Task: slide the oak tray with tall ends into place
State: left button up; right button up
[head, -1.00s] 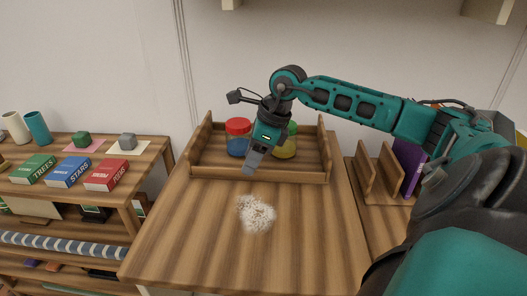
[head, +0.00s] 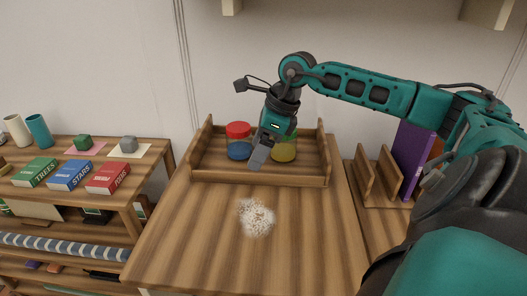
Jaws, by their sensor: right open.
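The oak tray with tall ends (head: 225,178) sits at the back of the wooden table, near the wall. Its left and right ends stand higher than its front. In it are a jar with a red lid and blue contents (head: 238,142) and a jar with yellow contents (head: 285,150), partly hidden by my right arm. My right gripper (head: 257,160) points down over the tray between the two jars, in front of the tray's inside. It is open and holds nothing that I can see. Whether it touches the tray I cannot tell. My left gripper is not in view.
A patch of white grains (head: 256,217) lies on the table in front of the tray. A wooden rack (head: 385,180) with a purple book (head: 412,160) stands to the right. A shelf at left holds books (head: 70,176), cups and small blocks.

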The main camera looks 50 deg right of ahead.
jog(key=shift+f, duration=0.1)
jog(key=shift+s+d+r, duration=0.1)
jog(key=shift+d+r, duration=0.05)
jog(key=shift+r, duration=0.35)
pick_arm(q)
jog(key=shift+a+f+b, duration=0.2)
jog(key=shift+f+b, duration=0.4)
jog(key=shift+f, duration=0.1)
pick_arm(e)
jog(key=v, duration=1.2)
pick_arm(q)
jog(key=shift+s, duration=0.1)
